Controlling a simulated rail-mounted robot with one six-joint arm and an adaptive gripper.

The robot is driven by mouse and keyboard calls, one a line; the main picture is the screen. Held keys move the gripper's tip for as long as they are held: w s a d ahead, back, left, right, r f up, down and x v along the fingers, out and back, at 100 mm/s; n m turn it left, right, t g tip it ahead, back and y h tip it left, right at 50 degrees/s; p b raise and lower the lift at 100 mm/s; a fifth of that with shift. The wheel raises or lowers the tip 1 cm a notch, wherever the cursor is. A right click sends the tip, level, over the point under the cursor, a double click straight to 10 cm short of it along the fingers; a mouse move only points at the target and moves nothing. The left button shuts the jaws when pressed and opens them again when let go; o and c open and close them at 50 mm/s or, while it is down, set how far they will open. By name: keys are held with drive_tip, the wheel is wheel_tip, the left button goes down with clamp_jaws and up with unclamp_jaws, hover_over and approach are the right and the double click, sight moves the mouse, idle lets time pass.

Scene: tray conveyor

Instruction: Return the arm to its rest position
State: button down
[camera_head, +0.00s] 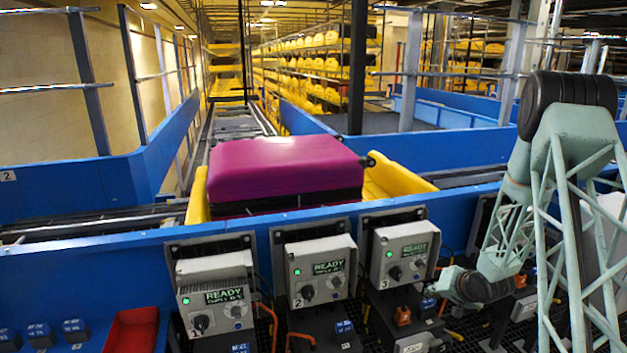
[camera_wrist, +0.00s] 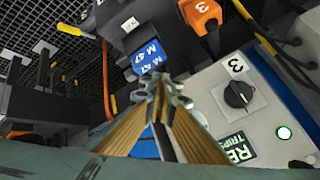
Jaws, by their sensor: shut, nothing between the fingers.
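My gripper (camera_wrist: 160,92) is shut and empty in the wrist view. Its fingertips meet in front of a blue block marked "M 47" (camera_wrist: 146,54) and beside control box 3 (camera_wrist: 245,95); I cannot tell whether they touch anything. In the head view my arm (camera_head: 520,180) hangs down at the right, bent low, with its wrist (camera_head: 470,286) just right of control box 3 (camera_head: 403,254). The fingers are hard to make out there.
A purple suitcase (camera_head: 285,168) lies in a yellow tray (camera_head: 195,200) on the conveyor behind the blue wall (camera_head: 130,243). Control boxes 1 (camera_head: 213,290) and 2 (camera_head: 321,270) stand to the left, reading READY. A red bin (camera_head: 132,330) is at the lower left. Orange block 3 (camera_wrist: 200,14) and cables lie near my gripper.

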drive_tip(key=s+a+r+n+g+h, duration=0.1)
drive_tip(key=s+a+r, duration=0.35)
drive_tip(key=r, duration=0.75)
drive_tip(key=s+a+r+n+g+h, duration=0.1)
drive_tip(key=s+a+r, duration=0.1)
drive_tip(key=s+r, duration=0.8)
drive_tip(key=s+a+r+n+h, duration=0.1)
drive_tip(key=s+a+r, duration=0.25)
drive_tip(key=r, duration=0.95)
drive_tip(key=s+a+r+n+g, duration=0.1)
drive_tip(key=s+a+r, duration=0.2)
drive_tip(key=s, duration=1)
drive_tip(key=s+a+r+n+g+y, duration=0.1)
drive_tip(key=s+a+r, duration=0.3)
drive_tip(key=s, duration=0.9)
drive_tip(key=s+a+r+y, duration=0.1)
drive_tip(key=s+a+r, duration=0.3)
drive_tip(key=s+a, duration=0.4)
drive_tip(key=s, duration=0.5)
drive_tip(key=shift+s+r+n+g, duration=0.15)
drive_tip(key=shift+s+n+g, duration=0.2)
drive_tip(key=shift+n+g, duration=0.05)
